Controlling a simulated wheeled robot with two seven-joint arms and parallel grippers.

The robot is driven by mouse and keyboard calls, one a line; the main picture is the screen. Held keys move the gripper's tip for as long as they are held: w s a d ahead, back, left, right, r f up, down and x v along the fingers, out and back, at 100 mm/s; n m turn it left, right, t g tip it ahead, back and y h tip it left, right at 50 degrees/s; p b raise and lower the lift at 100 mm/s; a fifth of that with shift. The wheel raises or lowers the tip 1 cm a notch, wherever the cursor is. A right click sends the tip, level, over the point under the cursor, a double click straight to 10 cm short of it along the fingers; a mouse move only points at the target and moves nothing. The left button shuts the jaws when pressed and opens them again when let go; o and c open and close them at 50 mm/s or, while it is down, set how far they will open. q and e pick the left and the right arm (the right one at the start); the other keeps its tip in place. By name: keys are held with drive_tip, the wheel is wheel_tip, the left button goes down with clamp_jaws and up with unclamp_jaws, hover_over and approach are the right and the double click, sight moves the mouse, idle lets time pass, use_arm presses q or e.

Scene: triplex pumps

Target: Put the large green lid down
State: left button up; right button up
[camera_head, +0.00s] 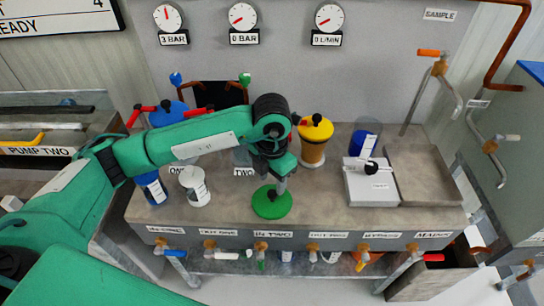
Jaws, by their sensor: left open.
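The large green lid (271,205) is a round green disc, lying flat or nearly so over the front middle of the grey bench. My left gripper (280,186) points down right above the lid's centre. Its jaws are open, with the fingertips at the lid's middle. The fingers and wrist hide the lid's knob and part of its back edge. I cannot tell whether the fingers touch it. My right gripper is out of view.
A yellow-topped vessel (314,140) stands behind and right of the lid. A white cup (194,186) and a blue container (152,188) stand to its left. A white box with a black knob (370,185) is at right. Valves line the bench front.

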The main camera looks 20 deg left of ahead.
sight(272, 193)
use_arm(q)
wheel_tip(272, 193, up, 6)
drive_tip(key=shift+p, duration=1.15)
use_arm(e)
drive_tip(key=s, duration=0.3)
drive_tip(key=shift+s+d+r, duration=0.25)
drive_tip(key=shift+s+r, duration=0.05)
